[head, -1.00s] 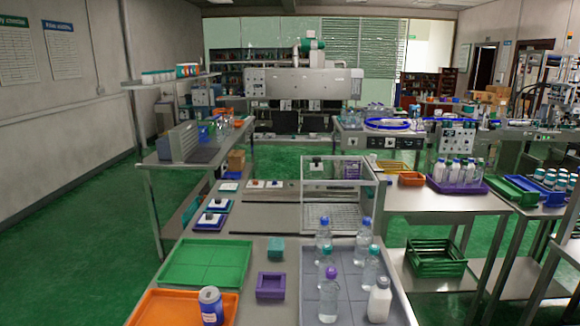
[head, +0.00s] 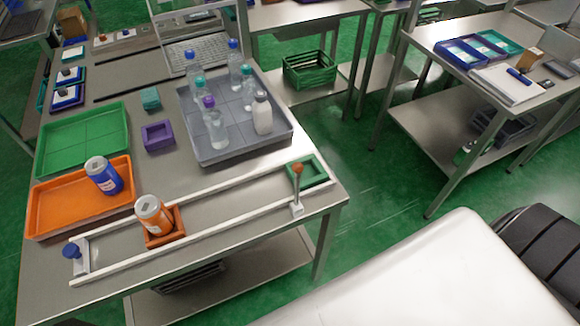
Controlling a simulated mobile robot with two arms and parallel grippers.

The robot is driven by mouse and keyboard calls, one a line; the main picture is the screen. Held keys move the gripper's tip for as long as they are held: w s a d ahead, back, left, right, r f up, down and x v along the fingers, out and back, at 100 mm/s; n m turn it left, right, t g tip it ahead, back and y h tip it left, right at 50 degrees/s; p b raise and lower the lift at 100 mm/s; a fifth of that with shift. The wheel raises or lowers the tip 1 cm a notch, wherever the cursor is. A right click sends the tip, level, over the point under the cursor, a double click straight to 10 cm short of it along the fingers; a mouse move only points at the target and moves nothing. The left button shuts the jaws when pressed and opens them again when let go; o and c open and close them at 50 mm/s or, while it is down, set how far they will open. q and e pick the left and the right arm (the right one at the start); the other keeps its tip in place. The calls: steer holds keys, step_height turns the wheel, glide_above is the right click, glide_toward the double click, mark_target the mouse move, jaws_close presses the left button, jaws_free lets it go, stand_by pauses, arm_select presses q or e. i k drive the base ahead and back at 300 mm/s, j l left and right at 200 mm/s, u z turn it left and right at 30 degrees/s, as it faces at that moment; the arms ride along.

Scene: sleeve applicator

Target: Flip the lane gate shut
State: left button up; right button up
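A lane with two white rails (head: 205,245) runs along the table's front edge. At its right end a thin upright lever with an orange-brown knob (head: 297,168) stands on a white block at the front rail. At its left end a blue knob (head: 71,250) sits by a white crosspiece (head: 81,262). I cannot tell for sure which of these is the gate. An orange-and-white can (head: 152,213) stands in a small orange holder (head: 176,236) between the rails. A green tray (head: 318,172) lies at the lane's right end. Neither gripper is in view.
Behind the lane are an orange tray (head: 40,213) with a blue can (head: 103,176), a green tray (head: 47,152), a purple holder (head: 157,135) and a grey tray (head: 272,130) with several bottles. Another table (head: 445,62) stands to the right across green floor.

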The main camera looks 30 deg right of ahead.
mark_target(298, 168)
steer(key=k+j, duration=0.15)
steer(key=j, duration=0.2)
steer(key=k+j+z, duration=0.15)
steer(key=j, duration=0.2)
steer(key=k+j, duration=0.25)
steer(key=j+z, duration=0.05)
steer(key=j, duration=0.05)
